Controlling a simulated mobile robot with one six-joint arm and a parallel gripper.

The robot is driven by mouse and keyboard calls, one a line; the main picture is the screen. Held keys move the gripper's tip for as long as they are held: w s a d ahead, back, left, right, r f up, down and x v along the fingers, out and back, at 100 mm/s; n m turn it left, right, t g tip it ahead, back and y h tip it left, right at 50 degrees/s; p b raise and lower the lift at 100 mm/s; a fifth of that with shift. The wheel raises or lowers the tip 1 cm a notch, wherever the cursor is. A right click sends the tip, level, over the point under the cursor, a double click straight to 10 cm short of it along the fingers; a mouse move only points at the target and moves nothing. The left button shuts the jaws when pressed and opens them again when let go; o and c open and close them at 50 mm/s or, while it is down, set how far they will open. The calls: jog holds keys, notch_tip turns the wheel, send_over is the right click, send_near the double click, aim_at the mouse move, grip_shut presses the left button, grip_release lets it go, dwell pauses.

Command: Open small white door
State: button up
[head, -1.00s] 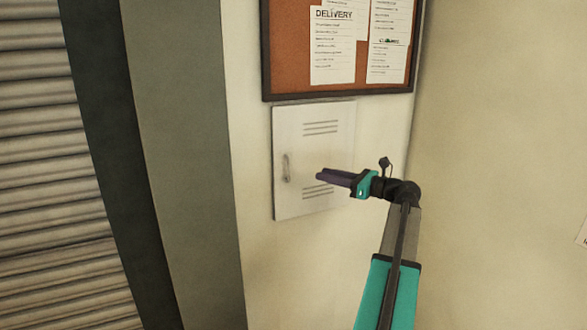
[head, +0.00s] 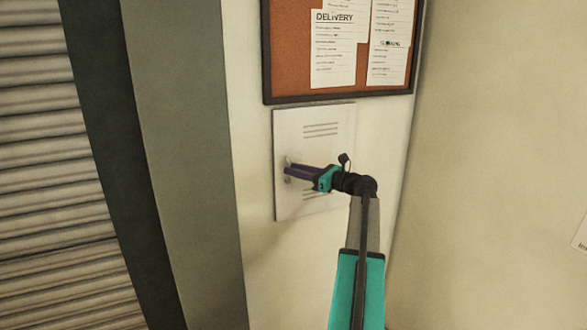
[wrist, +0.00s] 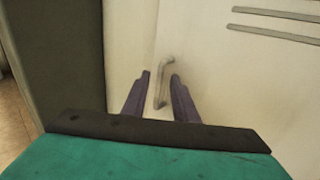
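The small white door (head: 325,150) is a flat panel on the wall with slits near its top and bottom. It looks shut. Its handle is a small upright pull at the door's left side, mostly hidden by my gripper in the head view. In the wrist view the handle (wrist: 163,80) shows between the fingertips, with the door (wrist: 225,75) behind it. My gripper (head: 287,171) points left at the handle. In the wrist view the fingers (wrist: 161,76) are apart, one on each side of the handle. I cannot tell whether either finger touches it.
A cork board (head: 290,50) with paper notices hangs just above the door. A grey pillar (head: 185,130) and a ribbed shutter (head: 35,170) stand to the left.

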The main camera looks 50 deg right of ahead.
jog(key=shift+w+a, duration=0.1)
jog(key=shift+w, duration=0.4)
grip_shut()
dwell(1.1)
